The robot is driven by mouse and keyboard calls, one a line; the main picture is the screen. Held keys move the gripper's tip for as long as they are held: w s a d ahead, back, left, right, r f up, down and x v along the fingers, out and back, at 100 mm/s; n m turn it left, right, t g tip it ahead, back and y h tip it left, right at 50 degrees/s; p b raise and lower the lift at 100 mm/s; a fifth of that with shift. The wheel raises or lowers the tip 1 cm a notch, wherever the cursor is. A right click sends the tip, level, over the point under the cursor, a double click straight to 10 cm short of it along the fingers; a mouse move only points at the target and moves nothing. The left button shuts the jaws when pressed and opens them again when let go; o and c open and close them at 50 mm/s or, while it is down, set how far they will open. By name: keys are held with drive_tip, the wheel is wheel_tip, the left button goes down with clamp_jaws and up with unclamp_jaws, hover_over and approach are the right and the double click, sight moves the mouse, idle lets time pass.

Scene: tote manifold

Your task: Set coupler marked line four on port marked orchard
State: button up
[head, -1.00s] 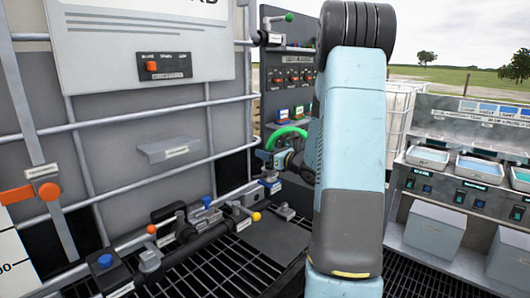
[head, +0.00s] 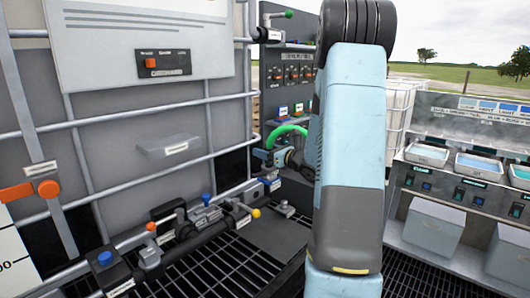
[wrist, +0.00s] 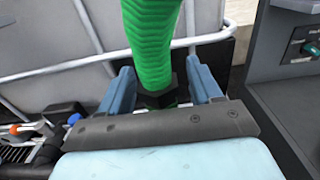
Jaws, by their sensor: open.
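A green ribbed hose (wrist: 150,40) ends in a dark coupler (wrist: 158,98), which sits between my gripper's (wrist: 162,80) two blue fingers in the wrist view. The fingers are open, with gaps visible beside the coupler. In the head view the green hose (head: 287,131) arches over my gripper (head: 272,160), partly behind my arm. No marking on the coupler is readable. A black pipe manifold (head: 187,240) lies at lower left, with orange, blue and yellow valve handles and small labels. The labels are too small to read, so I cannot tell which port is orchard.
A caged grey tote (head: 120,120) fills the left. A dark panel (head: 290,75) with switches and coloured tags stands behind my gripper. A bench with trays (head: 480,165) and grey bins (head: 432,228) is at right. Dark grating (head: 225,265) covers the floor.

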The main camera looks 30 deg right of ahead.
drive_tip(key=v, duration=1.3)
drive_tip(key=shift+s, duration=0.25)
